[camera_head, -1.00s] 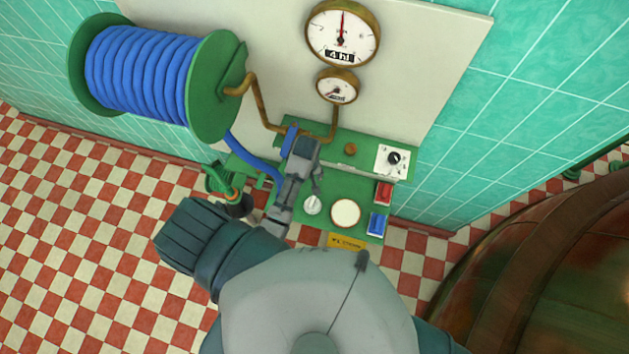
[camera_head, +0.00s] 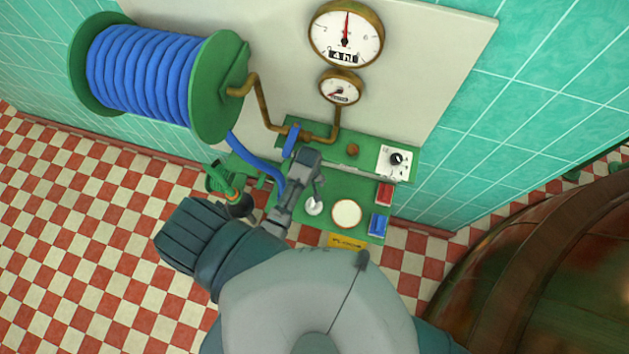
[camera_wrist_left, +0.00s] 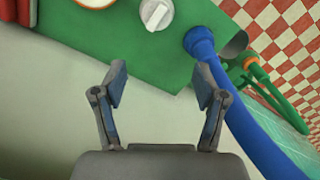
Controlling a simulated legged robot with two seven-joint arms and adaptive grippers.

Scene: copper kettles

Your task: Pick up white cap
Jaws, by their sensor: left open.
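The white cap (camera_head: 314,205), small with a raised ridge across its top, sits on the green panel. In the left wrist view the white cap (camera_wrist_left: 156,14) is at the top edge, beyond the fingertips and apart from them. My left gripper (camera_head: 308,168) is above the panel in the head view, close to the cap and up-left of it. In the left wrist view my left gripper (camera_wrist_left: 160,85) is open, with nothing between its fingers. My right gripper is not in view.
A round white disc (camera_head: 346,213) lies right of the cap. The blue hose (camera_head: 259,166) runs beside my gripper, down from a green reel (camera_head: 215,90). A blue lever (camera_head: 290,141), brown pipes, and a black-knob box (camera_head: 396,160) stand behind. Red and blue blocks are at right.

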